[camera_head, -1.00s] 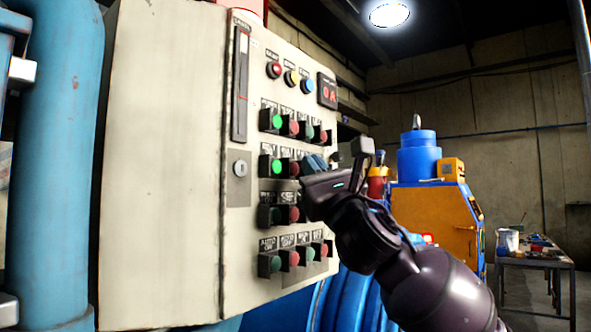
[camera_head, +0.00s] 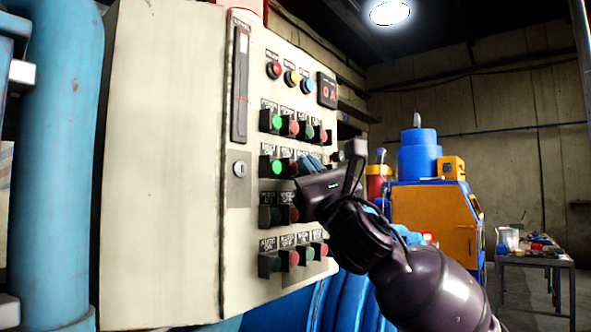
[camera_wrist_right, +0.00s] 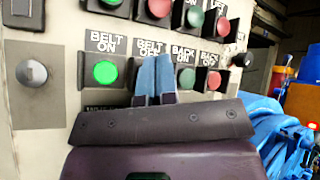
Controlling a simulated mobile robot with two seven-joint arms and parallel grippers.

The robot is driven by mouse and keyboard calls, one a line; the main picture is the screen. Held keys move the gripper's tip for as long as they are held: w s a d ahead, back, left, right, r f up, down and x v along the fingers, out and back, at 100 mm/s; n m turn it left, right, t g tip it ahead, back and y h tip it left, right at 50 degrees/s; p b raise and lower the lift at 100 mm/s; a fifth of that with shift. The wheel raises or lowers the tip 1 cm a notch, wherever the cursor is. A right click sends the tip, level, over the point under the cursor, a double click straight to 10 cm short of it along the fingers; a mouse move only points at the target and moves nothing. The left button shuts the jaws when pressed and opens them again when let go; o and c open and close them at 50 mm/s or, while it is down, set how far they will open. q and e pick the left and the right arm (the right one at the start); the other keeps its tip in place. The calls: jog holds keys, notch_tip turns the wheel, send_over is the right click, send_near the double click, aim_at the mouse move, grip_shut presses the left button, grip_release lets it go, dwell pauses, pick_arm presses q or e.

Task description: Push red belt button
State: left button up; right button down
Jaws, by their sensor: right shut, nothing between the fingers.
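The control panel (camera_head: 200,200) is a cream cabinet with rows of square-housed buttons. The red belt button (camera_head: 287,167) sits in the second row, just right of the lit green belt button (camera_head: 276,166). In the wrist view, the lit green button (camera_wrist_right: 105,72) is under a "BELT ON" label, and the blue fingers cover the red button beside it under "BELT OFF". My right gripper (camera_head: 308,162) is shut and empty, with its fingertips (camera_wrist_right: 156,60) in front of the red belt button. I cannot tell whether they touch it. My left gripper is not in view.
Other green and red buttons sit closely above and below, including a red one (camera_head: 290,214) in the row beneath. A keylock (camera_head: 240,169) is left of the rows. A blue pipe (camera_head: 55,180) stands left of the cabinet. A yellow machine (camera_head: 430,220) stands behind my right arm.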

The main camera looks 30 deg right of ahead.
jog(key=shift+w+a, duration=0.15)
jog(key=shift+w, duration=0.25)
dwell(0.6)
jog(key=shift+s, duration=0.15)
jog(key=shift+s+d+p, duration=0.3)
jog(key=shift+s+p, duration=0.15)
jog(key=shift+s, duration=0.2)
jog(key=s, duration=0.1)
jog(key=s+d, duration=0.1)
jog(key=s, duration=0.1)
jog(key=s+d+p, duration=0.1)
jog(key=shift+s, duration=0.35)
dwell(0.4)
jog(key=shift+w+f, duration=0.1)
dwell(0.8)
